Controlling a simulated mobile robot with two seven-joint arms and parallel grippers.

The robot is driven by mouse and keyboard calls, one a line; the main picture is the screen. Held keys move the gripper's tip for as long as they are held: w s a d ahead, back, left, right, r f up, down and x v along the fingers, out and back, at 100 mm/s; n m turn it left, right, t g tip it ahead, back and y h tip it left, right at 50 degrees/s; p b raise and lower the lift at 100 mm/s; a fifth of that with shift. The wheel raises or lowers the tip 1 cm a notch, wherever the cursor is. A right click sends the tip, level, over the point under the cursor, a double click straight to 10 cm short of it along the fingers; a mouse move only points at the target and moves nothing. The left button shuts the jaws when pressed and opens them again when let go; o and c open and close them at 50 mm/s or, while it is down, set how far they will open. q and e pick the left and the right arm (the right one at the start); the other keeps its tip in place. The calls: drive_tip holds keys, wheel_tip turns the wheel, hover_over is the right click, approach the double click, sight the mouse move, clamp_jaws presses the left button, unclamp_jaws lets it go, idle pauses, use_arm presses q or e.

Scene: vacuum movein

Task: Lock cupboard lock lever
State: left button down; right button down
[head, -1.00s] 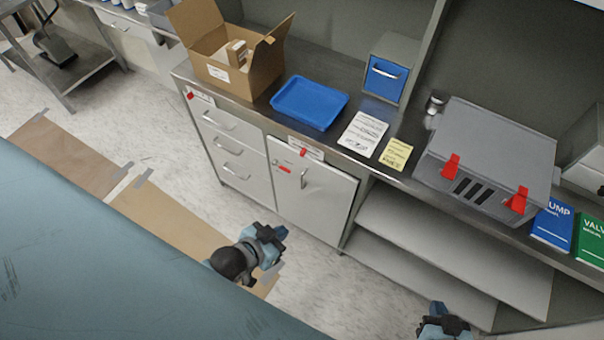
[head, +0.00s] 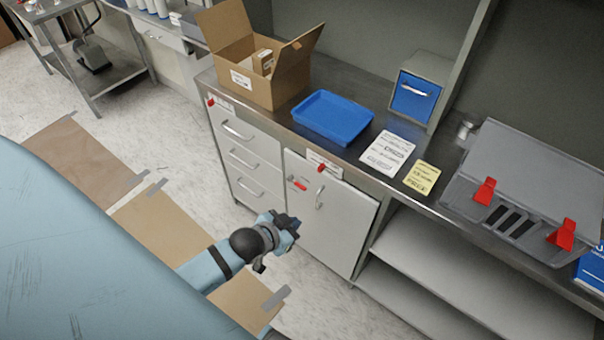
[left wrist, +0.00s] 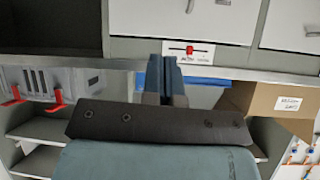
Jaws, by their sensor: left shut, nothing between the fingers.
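The grey cupboard door (head: 330,222) is closed under the counter and has a vertical handle (head: 320,197). Another red lever (head: 321,168) is on a white label plate above the door; the plate also shows, upside down, in the left wrist view (left wrist: 189,50). I cannot tell which lever is the lock lever. My left gripper (head: 290,222) is shut and empty, in front of the cupboard, apart from the levers. Its closed fingers (left wrist: 170,76) point towards the plate in the left wrist view. My right gripper is out of view.
Drawers (head: 245,165) stand left of the door, with a red lever (head: 211,101) above them. The counter holds an open cardboard box (head: 262,88), a blue tray (head: 332,117), papers (head: 390,152) and a grey case (head: 525,190). Open shelves (head: 450,265) lie to the right.

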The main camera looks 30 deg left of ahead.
use_arm(q)
drive_tip(key=w+a+f+y+b, duration=0.2)
drive_tip(key=w+a+f+b, duration=0.1)
drive_tip(key=w+a+b, duration=0.4)
drive_tip(key=shift+w+a+f+n+t, duration=0.35)
drive_tip(key=shift+w+a, duration=0.25)
drive_tip(key=shift+w, duration=0.5)
drive_tip(key=shift+f, duration=0.1)
drive_tip(key=b+x, duration=0.2)
drive_tip(key=x, duration=0.8)
drive_tip(key=shift+w+a+f, duration=0.15)
drive_tip(key=shift+w, duration=0.05)
drive_tip(key=f, duration=0.1)
drive_tip(key=f+b, duration=0.1)
drive_tip(key=shift+a+f, duration=0.25)
drive_tip(key=shift+f, duration=0.05)
drive_tip(key=shift+w+a+f, duration=0.1)
drive_tip(key=shift+w+f, duration=0.1)
drive_tip(key=shift+f, duration=0.3)
